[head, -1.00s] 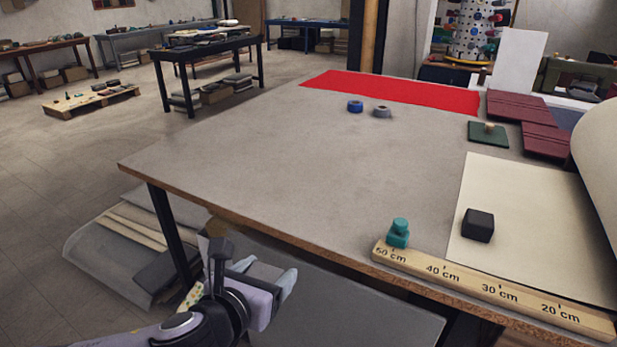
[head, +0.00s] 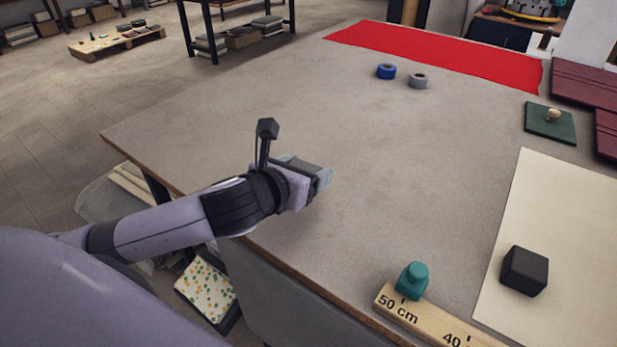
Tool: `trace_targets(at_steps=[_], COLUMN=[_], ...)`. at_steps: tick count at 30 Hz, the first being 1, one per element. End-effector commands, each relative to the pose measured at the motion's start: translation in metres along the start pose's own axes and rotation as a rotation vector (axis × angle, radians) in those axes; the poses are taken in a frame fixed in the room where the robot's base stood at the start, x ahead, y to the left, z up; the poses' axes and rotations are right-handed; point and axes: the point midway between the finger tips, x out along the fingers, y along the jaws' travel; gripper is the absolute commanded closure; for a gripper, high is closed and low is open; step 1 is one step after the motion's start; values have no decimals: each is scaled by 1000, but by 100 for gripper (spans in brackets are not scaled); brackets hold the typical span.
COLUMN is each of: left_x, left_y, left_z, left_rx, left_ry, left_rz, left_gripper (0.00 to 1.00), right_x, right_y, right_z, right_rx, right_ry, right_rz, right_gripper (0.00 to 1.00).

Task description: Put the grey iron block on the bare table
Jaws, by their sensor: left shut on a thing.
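My left gripper (head: 322,184) reaches in from the left in the head view, above the bare grey table top (head: 300,105) near its front left edge. It is shut on the grey iron block, of which little can be told apart from the pale fingers; a dark grey part shows between them. The gap between the gripper and the table is hard to judge. A separate near-black block (head: 524,271) sits on the cream sheet (head: 540,215) at the right. My right gripper is not in view.
A blue ring (head: 386,71) and a grey ring (head: 418,81) lie near the red cloth (head: 430,52). A green pad (head: 549,122) lies right. The middle is clear.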

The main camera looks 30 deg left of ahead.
Motion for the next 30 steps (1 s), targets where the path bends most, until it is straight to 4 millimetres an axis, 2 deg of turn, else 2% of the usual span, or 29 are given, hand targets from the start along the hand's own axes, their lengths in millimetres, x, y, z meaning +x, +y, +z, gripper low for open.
trace_targets(at_steps=[1,6,12,15,19,22,30], left_x=[6,21,23,23,22,25,44], left_y=[7,21,30,33,34,35,34], left_z=[25,82,131,146,155,150,103], left_rx=[1,15,31,38,42,43,42], left_ry=[-19,-21,-16,-13,-11,-7,-3], left_rz=[-3,-37,-76,-91,-101,-105,-107], left_gripper=[100,100,100,100,100,100,100], right_x=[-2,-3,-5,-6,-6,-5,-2], right_y=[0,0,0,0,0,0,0], right_z=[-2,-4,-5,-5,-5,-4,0], right_rx=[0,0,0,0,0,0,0], right_ry=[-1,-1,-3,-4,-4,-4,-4], right_rz=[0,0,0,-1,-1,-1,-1], right_gripper=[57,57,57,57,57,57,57])
